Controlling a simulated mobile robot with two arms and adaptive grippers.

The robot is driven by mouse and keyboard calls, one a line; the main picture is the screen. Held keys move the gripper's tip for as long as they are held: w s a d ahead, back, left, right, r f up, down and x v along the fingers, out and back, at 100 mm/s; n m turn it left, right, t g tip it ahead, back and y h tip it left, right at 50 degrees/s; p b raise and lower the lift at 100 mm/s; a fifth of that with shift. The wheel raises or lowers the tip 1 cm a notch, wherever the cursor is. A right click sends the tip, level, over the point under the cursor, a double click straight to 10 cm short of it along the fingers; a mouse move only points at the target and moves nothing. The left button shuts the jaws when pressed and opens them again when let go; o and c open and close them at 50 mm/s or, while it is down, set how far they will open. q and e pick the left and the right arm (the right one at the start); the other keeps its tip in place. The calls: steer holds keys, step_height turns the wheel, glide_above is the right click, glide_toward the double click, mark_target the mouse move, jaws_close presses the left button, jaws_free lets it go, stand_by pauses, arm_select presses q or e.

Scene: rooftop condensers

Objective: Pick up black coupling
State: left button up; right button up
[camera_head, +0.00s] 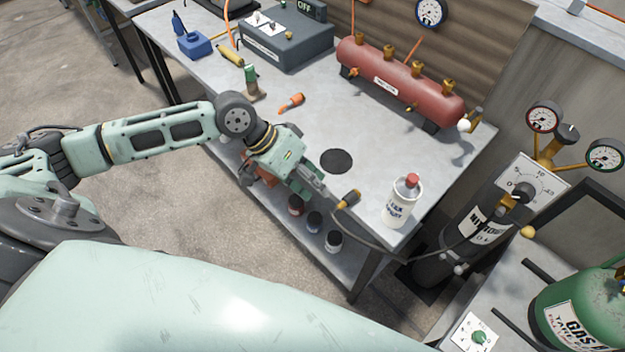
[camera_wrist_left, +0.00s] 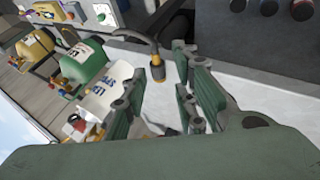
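The black coupling (camera_head: 347,201) is on the end of a black hose at the front edge of the workbench, with a yellow-brown band and tip. In the left wrist view the coupling (camera_wrist_left: 157,66) lies ahead of the gap between my fingers, apart from both. My left gripper (camera_head: 318,188) is over the front edge of the bench, just left of the coupling. Its fingers stand apart in the left wrist view (camera_wrist_left: 160,106), with nothing held between them. My right gripper is in neither view.
A white leak-spray bottle (camera_head: 401,203) stands right of the coupling. A dark round patch (camera_head: 336,161) lies on the bench behind my gripper. A red manifold (camera_head: 398,82) is at the back. The hose runs right to the nitrogen cylinder (camera_head: 478,222).

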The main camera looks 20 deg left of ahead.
mark_target(344, 198)
arm_select(q)
steer(key=w+d+f, duration=0.1)
steer(key=d+f+p, duration=0.1)
steer(key=d, duration=0.1)
steer(key=w+d+f, duration=0.1)
steer(key=shift+w+d+f+p, duration=0.1)
steer(key=shift+w+d+p, duration=0.2)
steer(key=shift+d, duration=0.05)
steer(key=x, duration=0.2)
steer(key=shift+d+f, duration=0.1)
steer(key=shift+f, duration=0.25)
steer(key=c, duration=0.6)
jaws_close()
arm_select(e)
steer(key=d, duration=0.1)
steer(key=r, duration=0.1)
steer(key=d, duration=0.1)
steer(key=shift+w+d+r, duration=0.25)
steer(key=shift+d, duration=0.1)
